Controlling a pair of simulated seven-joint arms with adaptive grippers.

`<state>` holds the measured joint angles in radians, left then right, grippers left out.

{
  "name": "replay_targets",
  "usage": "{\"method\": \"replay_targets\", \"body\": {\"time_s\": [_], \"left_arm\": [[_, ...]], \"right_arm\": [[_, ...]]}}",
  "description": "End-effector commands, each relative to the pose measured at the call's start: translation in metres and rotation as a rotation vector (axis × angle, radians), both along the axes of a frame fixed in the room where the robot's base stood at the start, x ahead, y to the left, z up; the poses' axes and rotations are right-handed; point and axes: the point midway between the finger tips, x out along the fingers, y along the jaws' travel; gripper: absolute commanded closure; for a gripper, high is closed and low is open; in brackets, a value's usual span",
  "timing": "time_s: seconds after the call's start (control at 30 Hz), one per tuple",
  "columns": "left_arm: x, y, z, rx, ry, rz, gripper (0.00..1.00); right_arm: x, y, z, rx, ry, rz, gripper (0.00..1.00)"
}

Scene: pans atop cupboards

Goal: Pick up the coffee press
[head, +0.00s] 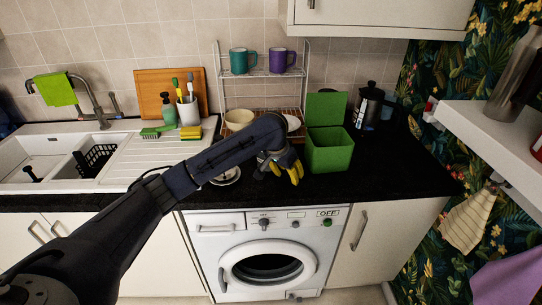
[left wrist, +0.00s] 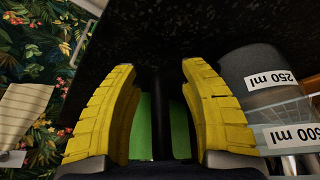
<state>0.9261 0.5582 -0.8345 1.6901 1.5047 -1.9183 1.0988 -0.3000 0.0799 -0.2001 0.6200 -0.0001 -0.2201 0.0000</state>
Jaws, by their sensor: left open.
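The coffee press (head: 369,104) stands upright on the black counter at the back right, behind and to the right of the green bin (head: 329,150). It is dark, with a black lid and a black handle on its right side. I cannot make it out for certain in the left wrist view. My left gripper (head: 290,172) has yellow fingers and is over the front of the counter, just left of the green bin and apart from the press. In the left wrist view its fingers (left wrist: 160,110) are spread, with green showing beyond them. My right gripper is not in view.
A wire rack (head: 263,74) with mugs and bowls stands behind my left gripper. A white shelf (head: 490,125) juts out at right. In the left wrist view a grey container labelled 250 ml (left wrist: 255,70) is at right. The right front counter (head: 405,172) is clear.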

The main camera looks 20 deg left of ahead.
Motion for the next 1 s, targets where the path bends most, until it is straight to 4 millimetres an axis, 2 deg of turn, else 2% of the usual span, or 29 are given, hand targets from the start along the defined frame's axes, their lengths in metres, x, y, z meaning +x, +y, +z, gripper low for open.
{"method": "replay_targets", "body": {"time_s": [0.17, 0.5, 0.57, 1.0], "left_arm": [[0.0, 0.0001, 0.0001, 0.0, 0.0, 0.0, 0.55], [0.0, 0.0002, 0.0003, 0.0, 0.0, 0.001, 0.95], [0.0, 0.0002, 0.0003, 0.0, 0.0, 0.001, 1.0], [0.0, 0.0003, 0.0004, 0.0, 0.0, 0.001, 1.0]], "right_arm": [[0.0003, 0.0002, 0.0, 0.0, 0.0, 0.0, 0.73], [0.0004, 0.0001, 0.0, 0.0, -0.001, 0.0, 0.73], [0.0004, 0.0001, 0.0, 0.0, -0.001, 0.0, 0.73], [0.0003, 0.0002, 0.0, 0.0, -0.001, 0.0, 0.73]]}}
